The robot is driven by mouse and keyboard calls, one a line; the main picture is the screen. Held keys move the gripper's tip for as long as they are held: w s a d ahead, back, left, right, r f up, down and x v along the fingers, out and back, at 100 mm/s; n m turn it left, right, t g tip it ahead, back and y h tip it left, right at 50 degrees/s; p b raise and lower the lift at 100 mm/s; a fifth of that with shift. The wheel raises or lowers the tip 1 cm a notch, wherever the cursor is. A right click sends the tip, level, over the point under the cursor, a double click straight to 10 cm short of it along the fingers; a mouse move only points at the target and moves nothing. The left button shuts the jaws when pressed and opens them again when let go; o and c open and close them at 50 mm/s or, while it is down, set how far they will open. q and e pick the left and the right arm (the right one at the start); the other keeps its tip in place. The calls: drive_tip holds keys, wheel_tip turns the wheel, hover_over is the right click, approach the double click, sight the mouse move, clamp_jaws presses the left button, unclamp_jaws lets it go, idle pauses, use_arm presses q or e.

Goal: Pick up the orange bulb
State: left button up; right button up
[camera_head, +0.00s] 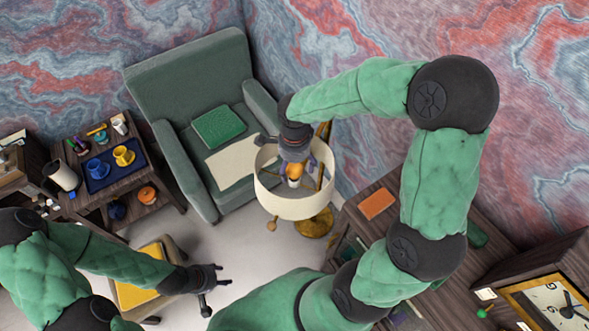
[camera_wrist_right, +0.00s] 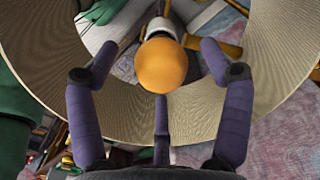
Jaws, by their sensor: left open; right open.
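The orange bulb (camera_wrist_right: 163,65) sits in a white socket inside the drum lampshade of a floor lamp. In the head view the bulb (camera_head: 295,171) shows small inside the cream shade (camera_head: 290,207). My right gripper (camera_wrist_right: 160,62) reaches down into the shade from above, with its purple fingers open on both sides of the bulb and a third finger below it. No finger visibly closes on the bulb. My right gripper (camera_head: 295,165) partly hides the bulb in the head view. My left gripper (camera_head: 222,282) is open and empty, low over the floor near a yellow-topped stool.
The shade wall surrounds my right gripper closely. A green armchair (camera_head: 190,70) stands behind the lamp. A side table with a blue tray (camera_head: 98,178) and cups is at left. A wooden desk with an orange item (camera_head: 377,204) is at right. The brass lamp base (camera_head: 316,225) stands below.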

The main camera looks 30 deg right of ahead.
wheel_tip(320, 180, down, 2)
drive_tip(key=shift+w, duration=0.1)
drive_tip(key=c, duration=1.2)
drive_tip(key=shift+r, duration=0.15)
